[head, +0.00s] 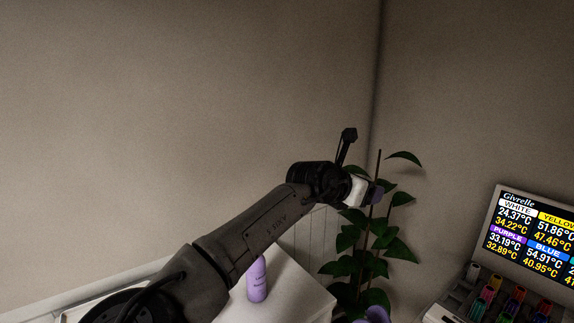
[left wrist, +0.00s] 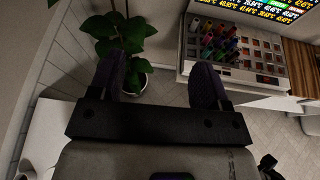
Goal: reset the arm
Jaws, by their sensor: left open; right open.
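My left arm reaches in from the lower left of the head view. Its left gripper (head: 372,192) is in front of the plant, with a white body and a dark purple finger showing. In the left wrist view the two purple fingers of the left gripper (left wrist: 160,80) stand apart with nothing between them, so it is open and empty.
A green plant (head: 350,238) stands by the wall corner. A lilac bottle (head: 257,281) stands on a white cabinet (head: 303,292) under my left arm. At right are a temperature screen (head: 540,240) and a rack (left wrist: 238,76) of coloured items. Bare wall fills the upper left.

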